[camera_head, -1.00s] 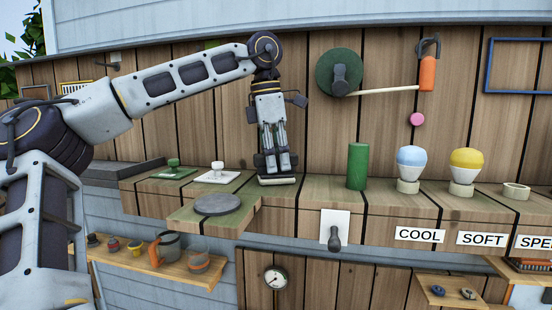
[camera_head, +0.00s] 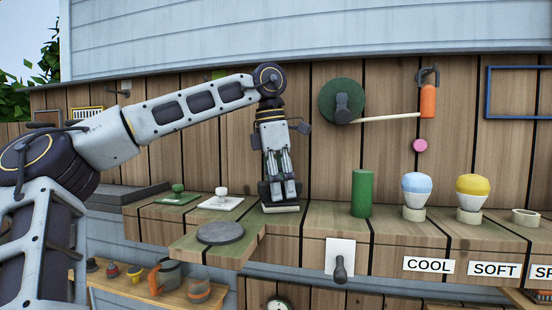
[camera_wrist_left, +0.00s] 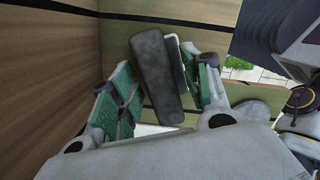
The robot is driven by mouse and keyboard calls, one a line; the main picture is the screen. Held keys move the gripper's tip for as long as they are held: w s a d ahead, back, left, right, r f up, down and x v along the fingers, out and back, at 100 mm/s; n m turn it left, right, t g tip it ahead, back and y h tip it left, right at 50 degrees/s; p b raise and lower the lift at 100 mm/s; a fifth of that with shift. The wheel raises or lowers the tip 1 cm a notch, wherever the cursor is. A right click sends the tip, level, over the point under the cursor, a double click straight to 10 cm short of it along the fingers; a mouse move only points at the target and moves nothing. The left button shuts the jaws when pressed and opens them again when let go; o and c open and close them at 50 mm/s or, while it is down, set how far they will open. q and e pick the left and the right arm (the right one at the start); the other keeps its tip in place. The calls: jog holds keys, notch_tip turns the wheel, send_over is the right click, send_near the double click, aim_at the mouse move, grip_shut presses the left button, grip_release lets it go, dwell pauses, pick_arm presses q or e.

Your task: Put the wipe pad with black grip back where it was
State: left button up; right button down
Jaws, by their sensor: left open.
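The wipe pad with black grip (camera_head: 281,208) rests on the shelf against the plank wall, its pale pad flat on the wood. My left gripper (camera_head: 284,190) points down over it, with its fingers at the dark grip. In the left wrist view the black grip (camera_wrist_left: 158,78) stands between the two green-lined fingers, nearer the right one. A gap shows between the grip and the left finger, so the gripper is open around it. The pad's underside is hidden. My right gripper is out of view.
Left of the pad are a white pad with a white knob (camera_head: 222,200) and a green one (camera_head: 178,195). A grey disc (camera_head: 219,232) lies in front. A green cylinder (camera_head: 361,193) stands to the right, with free shelf between.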

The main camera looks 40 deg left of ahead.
pick_arm(q)
notch_tip(320, 180, up, 12)
jog(key=s+a, duration=0.1)
jog(key=shift+s, duration=0.2)
dwell(0.6)
jog(key=shift+f, duration=0.1)
dwell(0.5)
